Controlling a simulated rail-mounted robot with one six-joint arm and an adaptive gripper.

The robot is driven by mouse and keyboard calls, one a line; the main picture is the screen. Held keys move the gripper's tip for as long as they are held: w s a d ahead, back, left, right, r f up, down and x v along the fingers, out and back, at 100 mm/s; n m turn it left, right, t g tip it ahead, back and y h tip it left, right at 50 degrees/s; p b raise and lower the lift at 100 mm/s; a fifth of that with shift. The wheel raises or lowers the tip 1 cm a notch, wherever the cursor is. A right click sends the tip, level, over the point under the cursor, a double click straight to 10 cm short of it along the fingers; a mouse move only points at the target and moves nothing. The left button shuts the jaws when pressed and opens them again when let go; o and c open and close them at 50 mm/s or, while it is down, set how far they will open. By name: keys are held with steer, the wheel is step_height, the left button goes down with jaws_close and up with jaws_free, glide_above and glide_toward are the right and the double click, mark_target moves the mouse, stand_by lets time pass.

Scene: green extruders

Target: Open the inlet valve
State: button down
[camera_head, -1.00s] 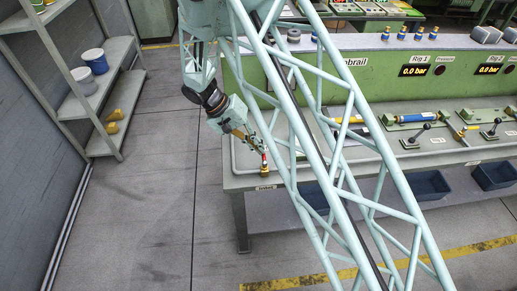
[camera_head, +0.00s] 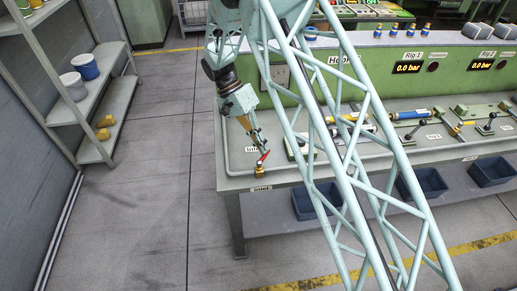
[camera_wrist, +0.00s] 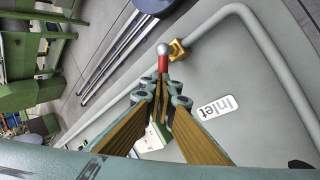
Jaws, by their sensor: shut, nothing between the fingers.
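The inlet valve is a small brass body (camera_head: 259,171) with a red lever (camera_head: 264,157) at the left front corner of the green bench. In the head view the lever slants up to the right. In the wrist view the red lever (camera_wrist: 163,64) ends in a silver ball, and the brass body (camera_wrist: 178,49) sits on a grey pipe. My gripper (camera_head: 262,147) is shut and empty, its tips close to the lever; in the wrist view the fingertips (camera_wrist: 163,86) overlap the lever's near end. I cannot tell whether they touch.
A grey pipe (camera_wrist: 262,40) runs along the bench edge beside an "Inlet" label (camera_wrist: 216,108). A shelf (camera_head: 103,113) with buckets stands at the left. The floor between is clear.

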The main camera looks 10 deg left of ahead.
steer(key=d+m+g, duration=0.1)
steer(key=m, duration=0.1)
steer(key=d+m+y, duration=0.1)
steer(key=shift+s+m+g, duration=0.1)
steer(key=shift+m+g, duration=0.3)
steer(key=m+y, duration=0.1)
steer(key=s+d+m+g+y, duration=0.1)
steer(key=m, duration=0.1)
steer(key=shift+d+m, duration=0.1)
steer(key=shift+m, duration=0.2)
steer(key=shift+s+a, duration=0.4)
steer(key=shift+s, duration=0.05)
steer(key=shift+s+a, duration=0.1)
stand_by(0.3)
steer(key=p+v, duration=0.1)
steer(key=v, duration=1.3)
steer(key=shift+a, duration=0.3)
